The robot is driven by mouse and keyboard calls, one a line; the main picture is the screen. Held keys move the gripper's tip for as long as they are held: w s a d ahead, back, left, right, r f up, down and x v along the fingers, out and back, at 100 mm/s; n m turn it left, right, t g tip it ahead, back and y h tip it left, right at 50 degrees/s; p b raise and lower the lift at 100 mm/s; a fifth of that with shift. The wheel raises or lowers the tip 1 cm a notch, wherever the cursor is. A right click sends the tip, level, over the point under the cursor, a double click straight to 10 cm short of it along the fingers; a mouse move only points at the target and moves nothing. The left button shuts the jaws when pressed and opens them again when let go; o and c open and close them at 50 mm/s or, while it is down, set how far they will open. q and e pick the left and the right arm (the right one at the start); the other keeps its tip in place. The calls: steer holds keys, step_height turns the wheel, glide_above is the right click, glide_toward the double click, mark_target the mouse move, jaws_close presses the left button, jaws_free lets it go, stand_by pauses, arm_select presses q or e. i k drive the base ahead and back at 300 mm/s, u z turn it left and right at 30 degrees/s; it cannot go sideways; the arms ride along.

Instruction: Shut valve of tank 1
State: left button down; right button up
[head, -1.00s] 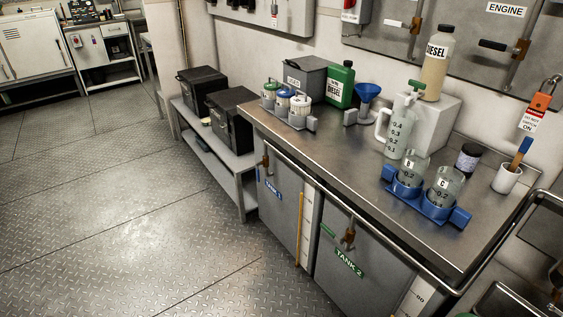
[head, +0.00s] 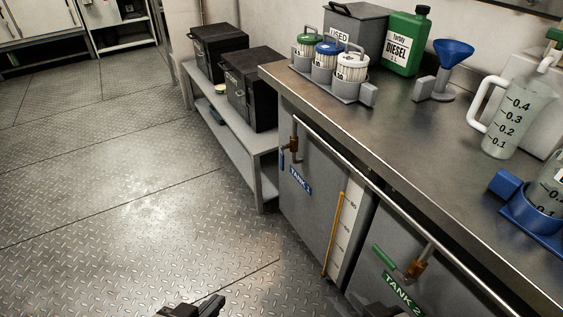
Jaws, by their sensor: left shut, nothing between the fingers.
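Tank 1 (head: 325,217) is a grey tank under the bench, with a blue TANK 1 label (head: 299,181). Its valve has a brass body (head: 294,143) near the tank's upper left and a blue handle (head: 282,158) hanging down beside it. My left gripper (head: 212,306) is at the bottom edge, shut and empty, well below and left of the valve. My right gripper (head: 383,311) shows only as a dark piece at the bottom edge, in front of tank 2; its fingers cannot be made out.
Tank 2's valve (head: 415,268) has a green handle pointing left. A metal rail (head: 370,178) runs along the bench front, just right of the tank 1 valve. A low shelf (head: 262,153) with black boxes stands left of the tank. The floor in front is clear.

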mark_target(282, 156)
steer(key=k, duration=0.2)
steer(key=u, duration=0.5)
steer(key=i, duration=0.8)
steer(key=u, duration=0.35)
